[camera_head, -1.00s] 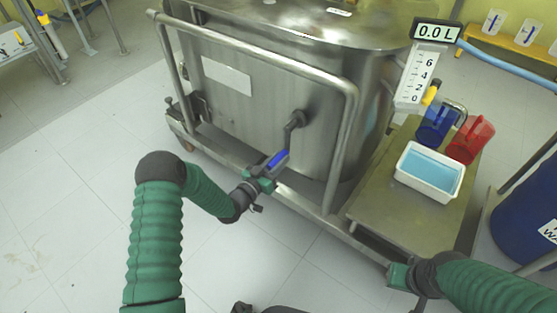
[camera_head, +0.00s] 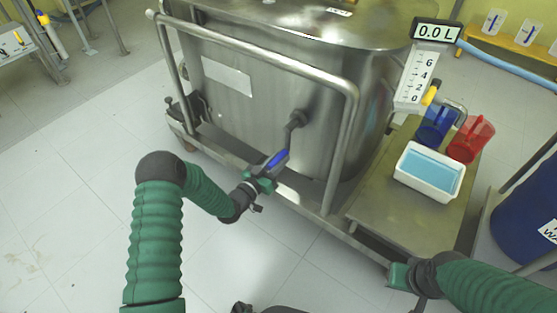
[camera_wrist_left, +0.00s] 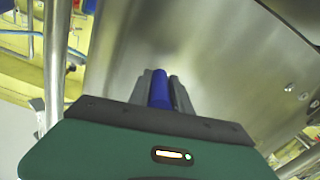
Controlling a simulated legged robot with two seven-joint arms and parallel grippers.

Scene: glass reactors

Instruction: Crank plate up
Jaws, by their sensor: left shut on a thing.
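A steel tank (camera_head: 240,110) stands on a wheeled frame in the head view. A crank with a dark arm (camera_head: 294,124) and a blue handle (camera_head: 277,159) sticks out of its front wall. My left gripper (camera_head: 268,176) is shut on the blue handle, with the crank arm slanting down and left from its hub. In the left wrist view the blue handle (camera_wrist_left: 160,88) sits between the two grey fingers. My right gripper (camera_head: 398,276) is low at the right, by the frame's front corner, apart from the crank; its fingers are too small to tell.
A tubular rail (camera_head: 260,62) runs around the tank front, close to the crank. A steel side platform (camera_head: 400,218) holds a white tray (camera_head: 429,172) of blue liquid, a blue jug (camera_head: 436,127) and a red jug (camera_head: 471,140). A display (camera_head: 437,33) reads 0.0 L.

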